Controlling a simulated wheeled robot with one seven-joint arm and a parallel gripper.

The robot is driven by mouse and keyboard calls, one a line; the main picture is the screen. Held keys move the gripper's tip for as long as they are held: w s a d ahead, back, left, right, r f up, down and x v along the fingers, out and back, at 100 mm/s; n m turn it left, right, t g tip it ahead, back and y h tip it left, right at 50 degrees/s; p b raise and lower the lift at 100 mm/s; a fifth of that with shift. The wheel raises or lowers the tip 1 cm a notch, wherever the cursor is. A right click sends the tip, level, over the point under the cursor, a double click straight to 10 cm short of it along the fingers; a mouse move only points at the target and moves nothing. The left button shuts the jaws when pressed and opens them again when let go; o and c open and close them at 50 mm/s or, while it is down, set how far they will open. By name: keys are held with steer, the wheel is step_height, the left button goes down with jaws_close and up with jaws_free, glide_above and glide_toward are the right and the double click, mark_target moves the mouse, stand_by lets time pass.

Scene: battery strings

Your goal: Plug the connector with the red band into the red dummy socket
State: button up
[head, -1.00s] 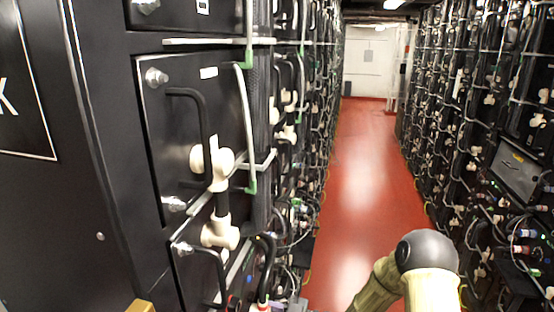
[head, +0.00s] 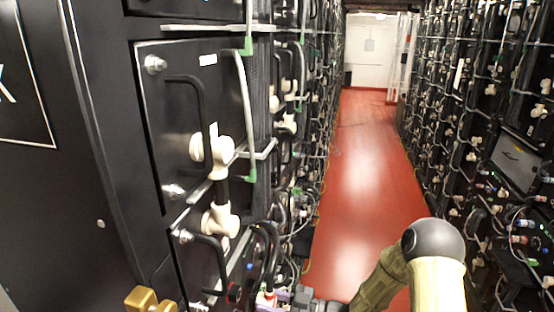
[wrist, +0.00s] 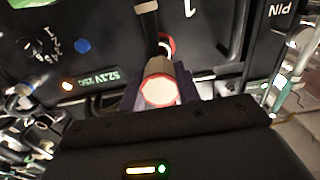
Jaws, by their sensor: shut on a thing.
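The connector with the red band (wrist: 158,90) is pale, with a red ring around its near end, and sits between the fingers of my gripper (wrist: 160,98) in the wrist view. A black cable (wrist: 148,25) runs up behind it. In the head view the pale connector (head: 265,299) with red on it shows at the bottom edge, beside my grey gripper (head: 302,297). A small dark red round spot (head: 234,291) on the rack front, left of the connector, may be the red dummy socket; I cannot tell for sure. The fingers are shut on the connector, apart from that spot.
A black panel in the wrist view carries a lit display (wrist: 125,80) and a blue round part (wrist: 82,46). Battery racks with cables line both sides of the red aisle floor (head: 365,180). A brass-coloured block (head: 148,300) juts out at bottom left. The aisle is clear.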

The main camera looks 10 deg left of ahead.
steer(key=d, duration=0.3)
steer(key=shift+s+d, duration=0.2)
steer(key=shift+d, duration=0.15)
stand_by(0.4)
steer(key=w+d+f+m+t+h, duration=0.3)
steer(key=d+f+m+t+h, duration=0.5)
steer(key=d, duration=0.3)
steer(key=w+d+f+m+t+h+b, duration=0.1)
steer(key=w+d+f+m+t+h, duration=0.2)
steer(key=d+f+m+t+h, duration=0.5)
steer(key=d+m+t+h, duration=0.1)
steer(key=d+h, duration=0.1)
steer(key=d, duration=0.1)
steer(key=shift+w+d+f, duration=0.2)
steer(key=shift+w+d, duration=0.1)
steer(key=shift+w, duration=0.05)
